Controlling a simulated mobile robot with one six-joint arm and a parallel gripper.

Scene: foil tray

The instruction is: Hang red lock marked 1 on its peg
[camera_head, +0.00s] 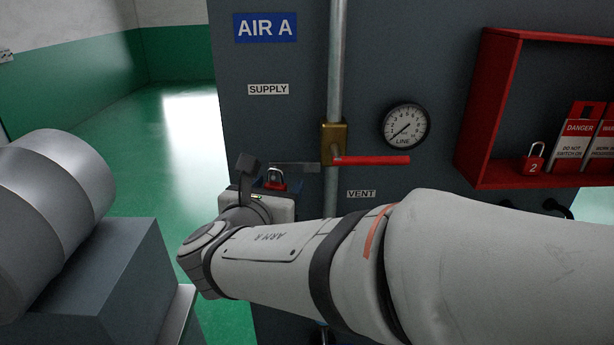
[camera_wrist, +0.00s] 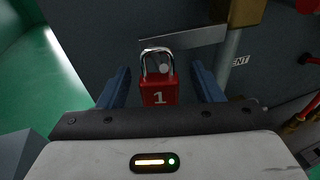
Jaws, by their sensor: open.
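The red lock marked 1 (camera_wrist: 160,92) is upright between the two blue fingers of my gripper (camera_wrist: 160,70) in the wrist view. The fingers are open, with a gap on each side of the lock. Its steel shackle is at the top, and a round grey peg end (camera_wrist: 164,68) shows inside the loop. The lock seems to hang on this peg, though the contact is hard to tell. In the head view the lock (camera_head: 275,186) shows small above my wrist, against the dark panel; part of it is hidden.
A grey metal plate (camera_head: 297,168) lies just above the lock, beside the brass valve (camera_head: 335,143) with its red handle (camera_head: 372,160). A red cabinet (camera_head: 487,110) at right holds a red lock marked 2 (camera_head: 533,163) and danger tags. Green floor is open at left.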

